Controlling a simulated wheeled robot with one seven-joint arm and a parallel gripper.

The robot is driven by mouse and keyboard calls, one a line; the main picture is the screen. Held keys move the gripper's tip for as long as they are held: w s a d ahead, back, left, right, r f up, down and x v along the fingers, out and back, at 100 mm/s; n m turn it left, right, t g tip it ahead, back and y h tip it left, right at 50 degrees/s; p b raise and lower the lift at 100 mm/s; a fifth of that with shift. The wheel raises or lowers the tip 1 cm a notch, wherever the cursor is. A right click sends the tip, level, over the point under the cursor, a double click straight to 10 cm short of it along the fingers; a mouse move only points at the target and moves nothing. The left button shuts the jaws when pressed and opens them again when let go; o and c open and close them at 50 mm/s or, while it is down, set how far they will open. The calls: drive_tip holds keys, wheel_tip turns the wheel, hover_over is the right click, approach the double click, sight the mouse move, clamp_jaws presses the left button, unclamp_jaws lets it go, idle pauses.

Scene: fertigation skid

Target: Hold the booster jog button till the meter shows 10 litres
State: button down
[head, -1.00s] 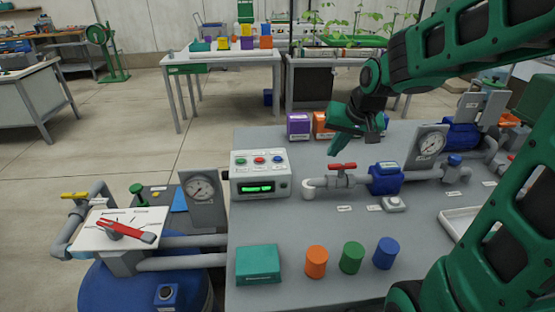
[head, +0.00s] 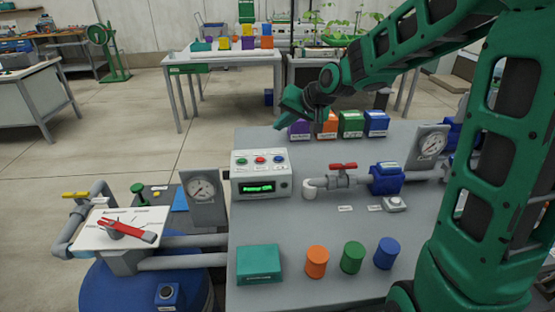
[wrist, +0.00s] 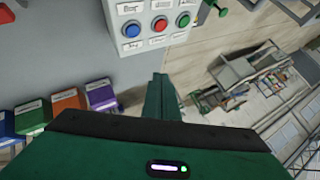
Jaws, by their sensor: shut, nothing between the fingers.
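A pale control box (head: 260,175) stands at the left of the bench, with a green button (head: 240,161), a red button (head: 260,159), a blue button (head: 278,159) and a lit green display (head: 258,188). The buttons' labels are too small to read. A blue meter-like body (head: 386,178) sits on the pipe, and a small grey push-button unit (head: 394,204) lies in front of it. I cannot tell which button is the booster jog. My gripper (head: 284,120) is shut and empty, in the air behind the control box; its fingers (wrist: 163,98) show below the buttons in the wrist view.
A red-handled valve (head: 342,167) and a dial gauge (head: 431,145) stand on the bench. Purple, orange, green and blue boxes (head: 351,124) line its back edge. Orange, green and blue cylinders (head: 351,257) and a teal box (head: 258,264) stand in front.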

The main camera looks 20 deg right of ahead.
sight(281, 160)
drive_tip(key=shift+f, duration=4.2)
drive_tip(key=shift+f, duration=0.15)
drive_tip(key=shift+f, duration=0.25)
drive_tip(key=shift+s+f, duration=0.1)
drive_tip(key=shift+f, duration=0.25)
idle(3.0)
